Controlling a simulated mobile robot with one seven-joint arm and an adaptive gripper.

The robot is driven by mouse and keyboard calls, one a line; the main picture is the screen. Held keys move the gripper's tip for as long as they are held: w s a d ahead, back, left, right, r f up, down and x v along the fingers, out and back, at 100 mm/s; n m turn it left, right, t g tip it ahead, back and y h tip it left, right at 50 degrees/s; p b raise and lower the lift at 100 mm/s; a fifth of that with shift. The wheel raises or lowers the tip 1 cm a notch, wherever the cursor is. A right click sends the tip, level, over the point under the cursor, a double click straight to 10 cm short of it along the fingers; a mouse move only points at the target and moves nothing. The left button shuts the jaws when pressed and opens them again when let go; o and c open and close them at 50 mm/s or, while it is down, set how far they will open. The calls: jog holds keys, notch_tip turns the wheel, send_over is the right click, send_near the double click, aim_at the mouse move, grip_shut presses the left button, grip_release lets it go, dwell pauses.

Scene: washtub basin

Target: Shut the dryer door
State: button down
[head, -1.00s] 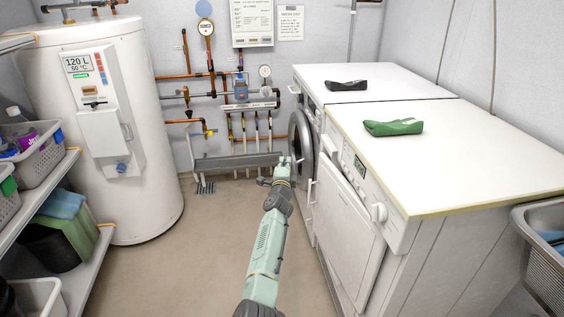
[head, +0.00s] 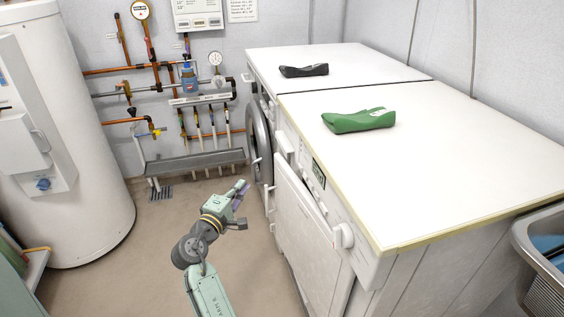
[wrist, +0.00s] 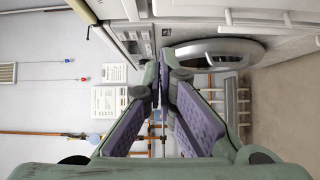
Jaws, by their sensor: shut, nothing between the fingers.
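The near white machine has a flat white door (head: 310,232) on its front, standing a little ajar, with a pale handle (head: 270,200) at its far edge. The machine beyond it has a round grey-rimmed door (head: 258,145) swung out from its front; it also shows in the wrist view (wrist: 215,52). Neither machine is labelled legibly, so I cannot tell for sure which is the dryer. My gripper (head: 242,190) is shut and empty, in the air over the floor, left of both doors and apart from them. Its purple-padded fingers (wrist: 160,75) meet in the wrist view.
A green cloth-like item (head: 358,121) and a dark one (head: 304,70) lie on the white tops (head: 450,160). A water heater (head: 75,150) stands left. Pipes and a grey trough (head: 195,160) line the back wall. A metal basin (head: 545,260) is at right. The floor between is clear.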

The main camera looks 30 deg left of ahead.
jog(key=d+p+x, duration=0.2)
jog(key=p+x, duration=0.1)
jog(key=x, duration=0.9)
jog(key=shift+w+d, duration=0.45)
jog(key=shift+w, duration=0.1)
jog(key=shift+w+r, duration=0.1)
